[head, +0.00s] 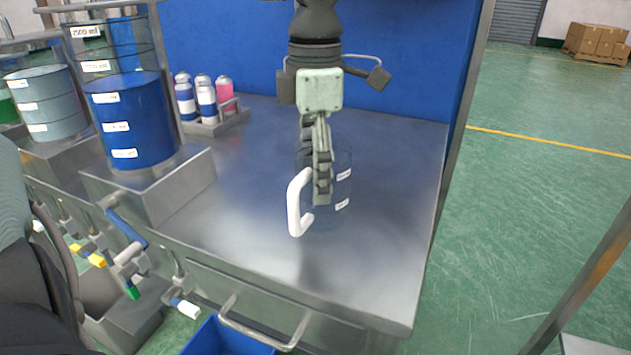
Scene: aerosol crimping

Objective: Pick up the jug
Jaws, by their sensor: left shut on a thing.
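The jug (294,207) is clear and see-through, with a thick white handle on its left side and small white labels on its right side. It is upright at the middle of the steel table. My left gripper (322,188) points down at the jug from above and is shut on it, just right of the handle. The fingers cover part of the jug. The clear wall is faint, so I cannot tell whether its base touches the table. My right gripper is not in view.
The steel table (390,250) is clear around the jug. A rack (215,127) with several bottles stands at the back left. A large blue container (130,122) and a grey one (47,105) stand at the left. A blue bin (222,340) is below the front edge.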

